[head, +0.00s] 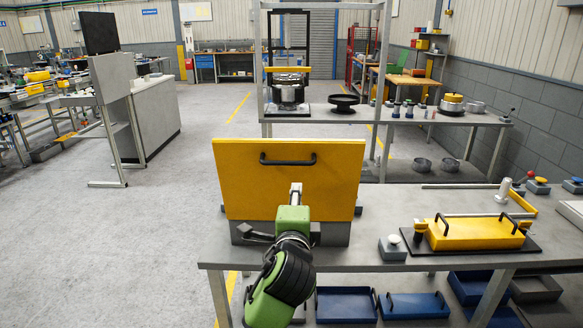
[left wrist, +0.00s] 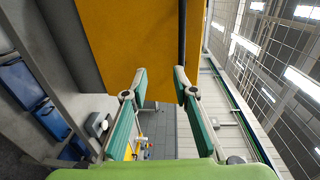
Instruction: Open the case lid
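The case's yellow lid (head: 250,190) stands raised, about upright, above its low grey base (head: 335,234) on the workbench. A black handle (head: 288,161) runs across the lid near its upper edge. My left gripper (head: 296,190) is in front of the lid, just below the handle. In the left wrist view the gripper (left wrist: 160,78) has its teal fingers spread with nothing visible between them. The lid (left wrist: 135,40) is close ahead there, and the dark handle bar (left wrist: 182,40) is near one fingertip. Whether they touch is unclear. The case's inside is hidden. My right gripper is out of view.
On the bench (head: 375,210), a grey button box (head: 392,247) and a yellow block with black handles (head: 475,234) on a dark plate stand to the right. Blue trays (head: 415,304) lie below. A grey rack (head: 385,80) is behind.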

